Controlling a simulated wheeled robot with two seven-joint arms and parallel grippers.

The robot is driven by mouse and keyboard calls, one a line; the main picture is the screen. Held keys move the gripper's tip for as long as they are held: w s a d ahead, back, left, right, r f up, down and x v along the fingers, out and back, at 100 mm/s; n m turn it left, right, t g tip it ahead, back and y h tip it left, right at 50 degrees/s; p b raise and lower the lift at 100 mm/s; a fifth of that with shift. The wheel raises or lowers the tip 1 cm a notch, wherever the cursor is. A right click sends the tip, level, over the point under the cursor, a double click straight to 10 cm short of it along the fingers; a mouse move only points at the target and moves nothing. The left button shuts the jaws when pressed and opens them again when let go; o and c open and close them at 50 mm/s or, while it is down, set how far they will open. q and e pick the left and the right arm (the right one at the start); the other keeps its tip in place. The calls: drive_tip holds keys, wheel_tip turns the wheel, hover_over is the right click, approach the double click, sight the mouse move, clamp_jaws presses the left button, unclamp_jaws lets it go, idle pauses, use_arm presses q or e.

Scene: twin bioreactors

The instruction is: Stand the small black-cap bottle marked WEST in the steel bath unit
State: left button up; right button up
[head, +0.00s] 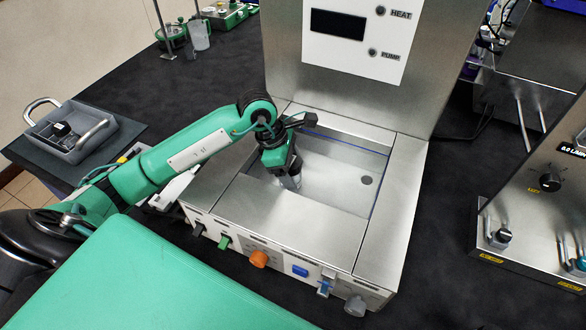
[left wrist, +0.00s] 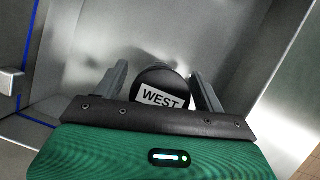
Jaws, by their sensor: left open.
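The steel bath unit (head: 385,215) stands on the dark bench, its sunken basin open at the top. My left gripper (head: 292,181) reaches down into the left part of this basin. In the left wrist view, the black-cap bottle (left wrist: 160,80) is seen from above with a white WEST label on its cap. The open fingers of my left gripper (left wrist: 162,76) are on either side of the cap, with a small gap visible on the right. The bottle's body is hidden below its cap, and the gripper hides the bottle in the head view. My right gripper is not in view.
A tall steel panel (head: 420,75) with HEAT and PUMP controls rises behind the basin. A grey tray (head: 72,145) with handles holds a black-topped item at the left. A steel control box (head: 545,215) stands at the right. The basin's right part is clear.

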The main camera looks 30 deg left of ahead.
use_arm(q)
drive_tip(key=shift+r, duration=0.15)
drive_tip(key=shift+a+r, duration=0.15)
drive_tip(key=shift+r, duration=0.1)
drive_tip(key=b+v, duration=0.2)
drive_tip(key=v, duration=0.9)
drive_tip(key=shift+r, duration=0.2)
drive_tip(key=shift+a, duration=0.1)
